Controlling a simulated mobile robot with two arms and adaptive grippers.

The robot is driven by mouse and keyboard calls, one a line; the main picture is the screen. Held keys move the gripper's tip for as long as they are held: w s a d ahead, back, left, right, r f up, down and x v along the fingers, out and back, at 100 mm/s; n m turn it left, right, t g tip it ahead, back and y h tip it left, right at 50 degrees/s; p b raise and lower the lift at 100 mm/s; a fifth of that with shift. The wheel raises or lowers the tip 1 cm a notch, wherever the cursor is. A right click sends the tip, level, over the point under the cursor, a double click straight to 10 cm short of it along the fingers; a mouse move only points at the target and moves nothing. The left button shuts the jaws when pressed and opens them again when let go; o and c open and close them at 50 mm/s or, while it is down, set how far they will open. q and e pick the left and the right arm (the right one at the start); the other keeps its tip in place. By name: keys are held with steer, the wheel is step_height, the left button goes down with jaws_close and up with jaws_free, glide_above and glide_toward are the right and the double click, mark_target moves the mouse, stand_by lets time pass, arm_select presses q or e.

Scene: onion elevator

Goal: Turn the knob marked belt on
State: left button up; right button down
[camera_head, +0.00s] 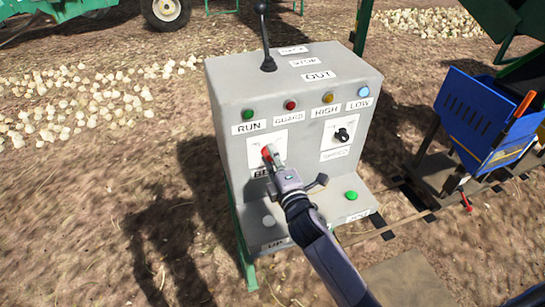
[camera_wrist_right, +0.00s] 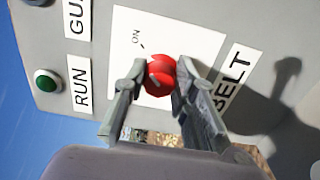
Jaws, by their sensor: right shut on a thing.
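The red belt knob (camera_head: 266,153) sits on a white plate on the front of a grey control box (camera_head: 228,92). In the right wrist view the red knob (camera_wrist_right: 160,75) lies between the two fingers, with an ON mark above it and the BELT label (camera_wrist_right: 232,82) to its right. My right gripper (camera_head: 272,156) is shut on the knob, and its fingers (camera_wrist_right: 160,80) touch both sides. I cannot clearly tell which way the knob points. The gripper partly hides the BELT label in the head view. My left gripper is not in view.
A black knob (camera_head: 342,135) is to the right, under several coloured lamps. A black lever (camera_head: 265,40) stands on top. A green button (camera_head: 351,195) is on the lower ledge. A blue bin (camera_head: 485,120) stands at right; onions (camera_head: 75,105) lie on the soil at left.

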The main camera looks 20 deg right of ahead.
stand_by(0.5)
steer(key=c, duration=1.3)
jaws_free()
steer(key=shift+s, duration=0.1)
steer(key=s, duration=1.2)
steer(key=shift+d, duration=0.2)
steer(key=shift+w, duration=0.1)
